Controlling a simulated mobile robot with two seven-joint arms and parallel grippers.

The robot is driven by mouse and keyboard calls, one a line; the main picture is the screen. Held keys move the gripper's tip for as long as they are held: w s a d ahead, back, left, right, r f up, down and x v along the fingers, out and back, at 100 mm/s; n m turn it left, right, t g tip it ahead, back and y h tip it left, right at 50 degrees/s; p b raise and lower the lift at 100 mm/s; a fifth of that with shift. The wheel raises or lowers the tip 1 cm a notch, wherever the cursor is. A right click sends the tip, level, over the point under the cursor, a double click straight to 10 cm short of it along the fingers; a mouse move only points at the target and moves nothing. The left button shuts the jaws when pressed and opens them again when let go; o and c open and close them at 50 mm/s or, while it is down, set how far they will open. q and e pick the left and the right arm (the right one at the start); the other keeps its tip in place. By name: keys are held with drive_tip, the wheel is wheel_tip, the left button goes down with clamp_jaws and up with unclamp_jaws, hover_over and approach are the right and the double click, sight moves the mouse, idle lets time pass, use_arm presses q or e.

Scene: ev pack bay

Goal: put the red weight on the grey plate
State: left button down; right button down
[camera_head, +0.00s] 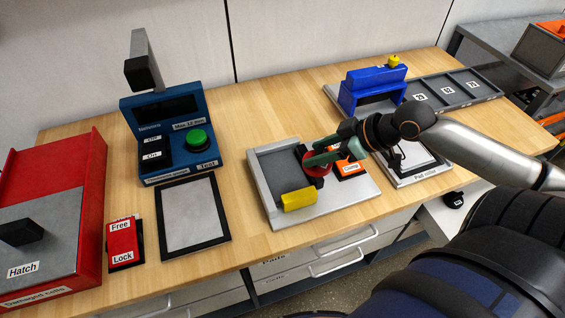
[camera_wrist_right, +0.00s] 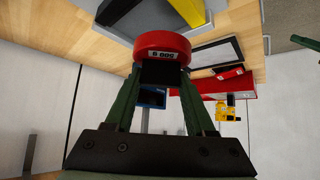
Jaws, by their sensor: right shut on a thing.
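The red weight (camera_head: 317,162) is a short round disc, held in my right gripper (camera_head: 318,157) over the metal fixture, beside its dark grey pad. I cannot tell whether it touches the fixture. In the right wrist view the red weight (camera_wrist_right: 162,46) sits between the tips of the green fingers (camera_wrist_right: 160,75), its label facing the camera. A flat grey plate (camera_head: 190,215) with a black frame lies left of the fixture, in front of the blue tester, and looks empty.
The metal fixture (camera_head: 341,204) carries a yellow bar (camera_head: 299,200) and an orange clamp (camera_head: 350,168). The blue tester (camera_head: 180,134) has a green button. A red Free/Lock block (camera_head: 123,243) and a red box (camera_head: 84,190) stand at left. Bare wood separates plate and fixture.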

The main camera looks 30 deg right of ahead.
sight(318, 150)
drive_tip(key=w+f, duration=0.2)
drive_tip(key=w, duration=0.1)
drive_tip(key=w+a+f, duration=0.1)
drive_tip(key=w+f, duration=0.1)
drive_tip(key=w, duration=0.1)
drive_tip(key=w+a+f+b, duration=0.1)
drive_tip(key=w+f, duration=0.1)
drive_tip(key=shift+w+a+f, duration=0.25)
drive_tip(key=shift+w+f, duration=0.15)
drive_tip(key=shift+w+a+f, duration=0.1)
drive_tip(key=shift+w+f, duration=0.2)
drive_tip(key=shift+f, duration=0.15)
drive_tip(key=shift+w+f, duration=0.1)
drive_tip(key=shift+f, duration=1.55)
drive_tip(key=shift+c, duration=1.2)
unclamp_jaws()
drive_tip(key=shift+f, duration=0.2)
drive_tip(key=p+v, duration=0.1)
drive_tip(key=v, duration=1.1)
drive_tip(key=shift+r, duration=0.15)
